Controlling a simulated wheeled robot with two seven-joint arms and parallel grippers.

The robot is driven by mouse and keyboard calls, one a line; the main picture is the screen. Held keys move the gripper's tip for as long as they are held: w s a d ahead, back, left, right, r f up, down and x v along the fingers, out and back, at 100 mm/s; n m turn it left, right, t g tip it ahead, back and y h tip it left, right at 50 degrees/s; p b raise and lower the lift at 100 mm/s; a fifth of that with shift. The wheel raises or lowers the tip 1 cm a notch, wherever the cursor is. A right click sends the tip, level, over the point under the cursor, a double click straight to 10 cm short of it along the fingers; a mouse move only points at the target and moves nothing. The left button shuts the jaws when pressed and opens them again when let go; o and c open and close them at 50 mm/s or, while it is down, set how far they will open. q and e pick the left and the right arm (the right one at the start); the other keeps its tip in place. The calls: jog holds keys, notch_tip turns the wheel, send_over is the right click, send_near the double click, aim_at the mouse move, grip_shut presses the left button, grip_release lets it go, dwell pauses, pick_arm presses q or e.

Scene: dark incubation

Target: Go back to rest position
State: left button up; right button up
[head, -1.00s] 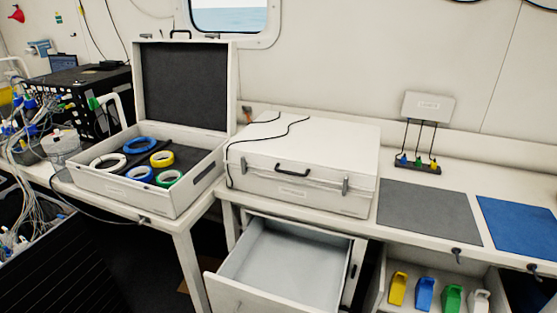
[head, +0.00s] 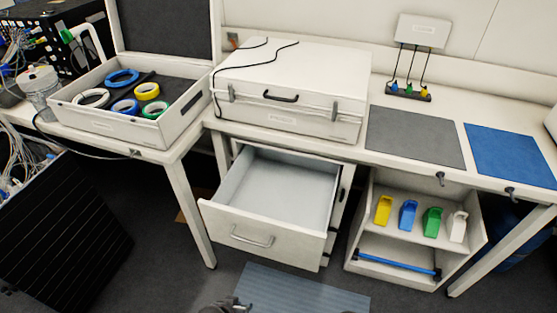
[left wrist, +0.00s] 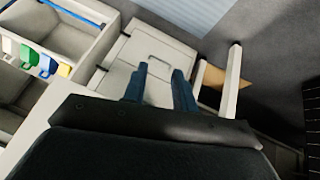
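My left gripper (head: 230,306) shows only as a small dark part at the bottom edge of the head view. In the left wrist view its two blue fingers (left wrist: 160,72) stand apart with a gap between them, and nothing is held. The white cabinet's open drawer (head: 252,240) is beyond it, pulled out and empty. A drawer front with a handle also shows behind the fingers in the left wrist view (left wrist: 158,48). My right gripper is not in view.
An open case (head: 180,128) with several tape rolls stands on the left table. A closed white case (head: 290,85) lies on the bench. A shelf (head: 375,245) holds several coloured holders. A blue-grey mat (head: 300,290) lies on the floor. A dark ribbed panel (head: 65,230) stands at left.

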pick_arm(q)
jog(key=s+a+g+y, duration=0.2)
jog(key=s+a+g, duration=0.2)
jog(key=s, duration=0.5)
jog(key=shift+g+y, duration=0.3)
jog(key=shift+y, duration=0.1)
